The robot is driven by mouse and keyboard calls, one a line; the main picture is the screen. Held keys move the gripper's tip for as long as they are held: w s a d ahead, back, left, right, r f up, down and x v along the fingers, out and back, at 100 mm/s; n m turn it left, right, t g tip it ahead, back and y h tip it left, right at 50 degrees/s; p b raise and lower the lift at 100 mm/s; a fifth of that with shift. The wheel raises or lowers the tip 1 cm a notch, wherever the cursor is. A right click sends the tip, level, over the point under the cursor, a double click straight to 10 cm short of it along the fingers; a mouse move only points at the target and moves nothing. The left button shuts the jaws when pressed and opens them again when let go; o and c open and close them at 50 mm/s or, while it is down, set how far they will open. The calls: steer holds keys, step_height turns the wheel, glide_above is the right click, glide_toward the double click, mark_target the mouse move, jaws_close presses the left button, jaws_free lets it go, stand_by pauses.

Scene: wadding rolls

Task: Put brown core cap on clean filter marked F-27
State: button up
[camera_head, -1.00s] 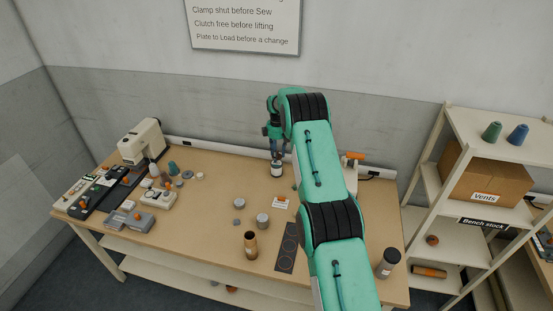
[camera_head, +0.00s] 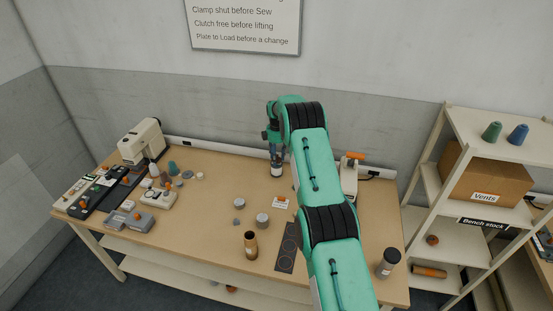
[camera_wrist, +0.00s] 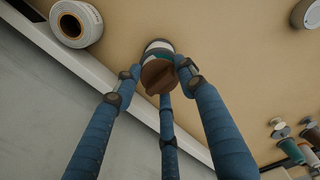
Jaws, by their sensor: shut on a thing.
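My gripper (camera_head: 277,162) is at the back of the bench, pointing down over a small white filter (camera_head: 277,172). In the wrist view my gripper's three blue fingers (camera_wrist: 160,76) are shut around a brown cap (camera_wrist: 158,75) with a raised bar across its top. The filter shows in the wrist view just beyond the cap, pale with a teal band (camera_wrist: 158,57). The cap lies over the filter's end; I cannot tell whether it is fully seated. No F-27 mark is readable.
A white roll (camera_wrist: 76,23) lies near the filter, beside the pale rail at the wall. A brown tube (camera_head: 251,246), a grey canister (camera_head: 263,220) and a dark plate with rings (camera_head: 288,249) stand farther forward. A sewing machine (camera_head: 141,143) is at left. Bench around the filter is mostly clear.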

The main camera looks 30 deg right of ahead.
steer(key=shift+f, duration=0.3)
steer(key=o, duration=0.8)
steer(key=shift+r, duration=0.1)
step_height(320, 180, up, 12)
stand_by(0.5)
steer(key=shift+r, duration=0.15)
stand_by(0.4)
